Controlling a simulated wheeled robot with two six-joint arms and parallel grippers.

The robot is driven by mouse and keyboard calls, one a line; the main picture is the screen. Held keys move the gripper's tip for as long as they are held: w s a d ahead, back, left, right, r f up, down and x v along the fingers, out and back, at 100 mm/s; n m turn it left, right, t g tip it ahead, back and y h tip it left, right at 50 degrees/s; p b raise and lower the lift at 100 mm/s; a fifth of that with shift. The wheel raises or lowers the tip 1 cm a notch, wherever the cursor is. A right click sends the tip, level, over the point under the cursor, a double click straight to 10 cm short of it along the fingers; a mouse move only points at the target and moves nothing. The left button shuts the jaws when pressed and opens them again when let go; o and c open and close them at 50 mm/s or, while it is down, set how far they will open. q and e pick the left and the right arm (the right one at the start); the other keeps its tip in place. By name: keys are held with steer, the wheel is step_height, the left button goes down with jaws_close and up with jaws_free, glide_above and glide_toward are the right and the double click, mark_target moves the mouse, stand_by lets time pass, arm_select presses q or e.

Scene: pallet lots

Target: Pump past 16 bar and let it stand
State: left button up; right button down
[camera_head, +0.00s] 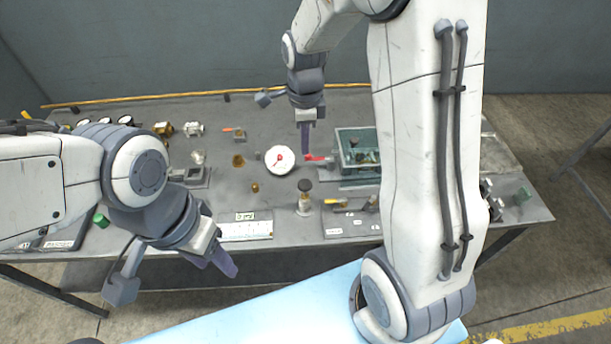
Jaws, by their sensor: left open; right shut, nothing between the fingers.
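A round white gauge (280,159) with a red pointer faces up near the middle of the bench; its numbers are too small to read. To its right is a green open box-shaped pump tank (346,142), with fittings inside and a red lever (318,158) at its left side. My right gripper (306,150) points down just above and beside the red lever, shut and empty; I cannot tell whether it touches the lever. My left gripper (222,262) is open and empty, in front of the bench's front edge. My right arm hides what lies right of the tank.
A valve with a dark round knob (305,187) stands before the gauge. A yellow rod (200,95) runs along the back edge.

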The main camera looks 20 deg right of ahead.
mark_target(305, 185)
step_height(305, 185, down, 13)
steer(key=p, duration=0.4)
steer(key=shift+f, duration=0.1)
step_height(305, 185, down, 4)
steer(key=b, duration=0.3)
steer(key=shift+r, duration=0.2)
steer(key=shift+s, duration=0.1)
